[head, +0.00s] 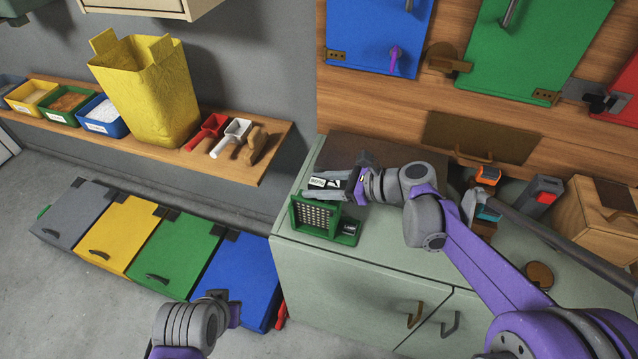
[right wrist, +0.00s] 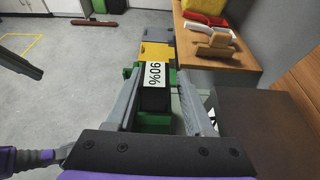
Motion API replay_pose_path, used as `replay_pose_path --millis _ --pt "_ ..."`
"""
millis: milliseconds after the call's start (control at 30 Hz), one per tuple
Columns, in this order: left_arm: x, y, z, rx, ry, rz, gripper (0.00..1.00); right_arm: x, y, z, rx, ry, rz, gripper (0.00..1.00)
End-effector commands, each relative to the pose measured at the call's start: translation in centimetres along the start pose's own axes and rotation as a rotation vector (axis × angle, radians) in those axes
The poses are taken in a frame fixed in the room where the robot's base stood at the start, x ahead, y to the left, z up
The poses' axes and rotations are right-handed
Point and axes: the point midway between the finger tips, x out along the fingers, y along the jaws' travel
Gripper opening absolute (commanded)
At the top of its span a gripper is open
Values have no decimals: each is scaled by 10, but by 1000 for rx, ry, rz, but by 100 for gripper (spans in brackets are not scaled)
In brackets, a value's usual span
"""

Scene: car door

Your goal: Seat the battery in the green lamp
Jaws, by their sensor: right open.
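The green lamp (head: 301,220) stands on the pale green cabinet top in the head view, its perforated panel facing forward. A dark battery with a white "90%" label (right wrist: 155,75) sits between the fingers of my right gripper (right wrist: 160,88). The battery (head: 318,183) also shows just above and behind the lamp panel in the head view. My right gripper (head: 322,188) is open, with one finger on each side of the battery. Green lamp parts show around the battery in the wrist view; how deep it sits is hidden. My left gripper (head: 228,308) is low at the left, its fingers unclear.
The cabinet (head: 360,290) has its front edge just before the lamp. A wooden shelf (head: 225,165) with a yellow bag (head: 150,95) and scoops is at left. Tools and a wooden box (head: 590,220) crowd the right. Colored bins (head: 185,255) stand on the floor.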

Motion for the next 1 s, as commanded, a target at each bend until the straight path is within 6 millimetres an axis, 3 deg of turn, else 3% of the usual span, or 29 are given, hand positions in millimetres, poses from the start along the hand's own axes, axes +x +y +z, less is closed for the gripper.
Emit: replay_pose_path --millis 167,500,700,1000 --pt "-12 0 -8 0 4 0 0 -5 2 10 -10 15 6 67" --pt "-9 0 -6 0 4 0 0 -82 0 8 -4 13 -3 67" --pt "-10 0 -6 0 4 0 0 -114 0 8 -4 12 -1 67" --pt "-10 0 -6 0 4 0 0 -124 2 8 -14 18 1 67"
